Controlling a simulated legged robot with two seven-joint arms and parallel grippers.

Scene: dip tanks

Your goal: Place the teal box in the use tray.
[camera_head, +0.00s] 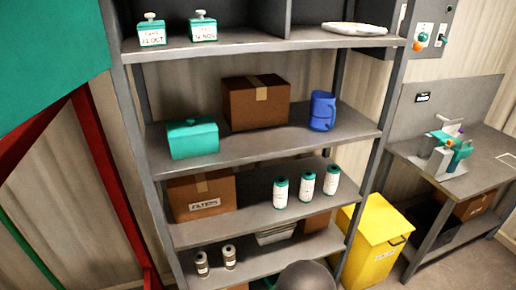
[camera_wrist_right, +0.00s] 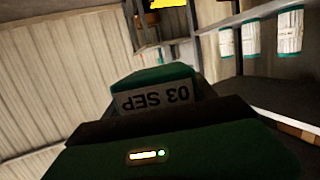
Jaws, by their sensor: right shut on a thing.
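In the right wrist view, a teal box (camera_wrist_right: 155,78) with a white label reading "03 SEP" upside down is held by my right gripper (camera_wrist_right: 158,98). The gripper is shut on it; its fingertips are dark and hard to make out. In the head view only a small teal patch shows at the bottom edge, beside a dark grey rounded part. My left gripper is not in view.
Two labelled teal containers (camera_head: 152,32) (camera_head: 203,28) stand on the top shelf. Below are a teal box (camera_head: 193,138), a brown carton (camera_head: 256,102) and a blue jug (camera_head: 322,110). Lower shelves hold a filters carton (camera_head: 202,196) and white canisters (camera_head: 306,184). A yellow bin (camera_head: 375,240) stands right.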

